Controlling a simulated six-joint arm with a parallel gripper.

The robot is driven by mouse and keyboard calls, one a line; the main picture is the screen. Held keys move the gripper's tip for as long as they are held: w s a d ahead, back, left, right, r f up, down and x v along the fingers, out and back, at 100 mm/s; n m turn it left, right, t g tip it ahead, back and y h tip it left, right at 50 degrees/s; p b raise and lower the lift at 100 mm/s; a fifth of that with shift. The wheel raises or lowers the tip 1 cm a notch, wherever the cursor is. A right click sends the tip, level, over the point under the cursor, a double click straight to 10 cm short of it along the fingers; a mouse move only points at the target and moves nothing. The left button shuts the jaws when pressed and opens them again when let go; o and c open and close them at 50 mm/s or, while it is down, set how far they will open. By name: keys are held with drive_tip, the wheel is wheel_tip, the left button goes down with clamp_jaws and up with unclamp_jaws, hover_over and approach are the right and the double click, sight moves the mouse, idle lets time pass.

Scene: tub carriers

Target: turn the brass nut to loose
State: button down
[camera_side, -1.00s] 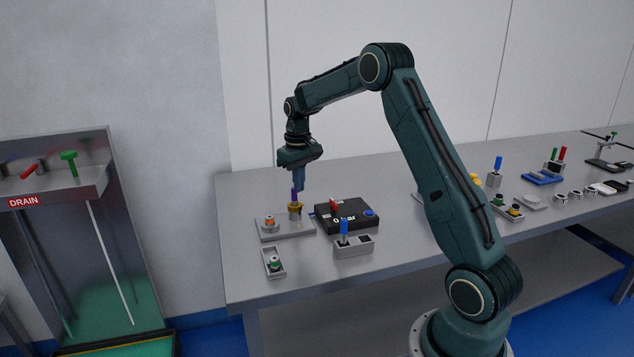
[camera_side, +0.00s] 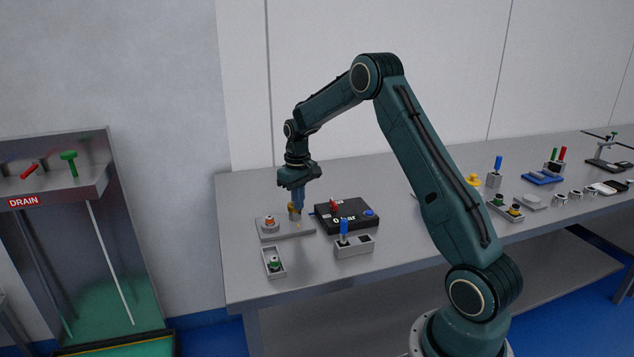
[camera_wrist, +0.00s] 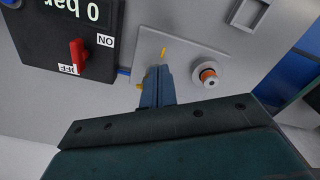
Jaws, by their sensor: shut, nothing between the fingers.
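The brass nut stands on a grey metal plate (camera_side: 298,232), and my gripper (camera_side: 297,206) is now down over it, hiding most of it. In the wrist view a small brass-yellow bit of the brass nut (camera_wrist: 139,86) shows just left of my fingers. My gripper's blue fingers (camera_wrist: 156,72) are shut, pointing down at the post. A yellow mark (camera_wrist: 164,53) lies on the plate beyond the fingertips. Whether the fingers touch the nut cannot be told.
An orange-ringed fitting (camera_side: 270,222) stands on the same plate. A black box (camera_side: 352,216) with a red switch turned to OFF and a "0 bar" display is to the right. A blue-levered block (camera_side: 354,246) and a small tray (camera_side: 274,271) stand in front.

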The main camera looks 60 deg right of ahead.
drive_tip(key=shift+f, duration=0.75)
drive_tip(key=shift+w+d, duration=0.15)
idle(0.5)
drive_tip(key=shift+s+d, duration=0.35)
drive_tip(key=shift+d, duration=0.45)
drive_tip(key=shift+d, duration=0.55)
idle(0.8)
drive_tip(key=shift+s, duration=0.1)
drive_tip(key=shift+s, duration=0.3)
drive_tip(key=shift+r, duration=0.1)
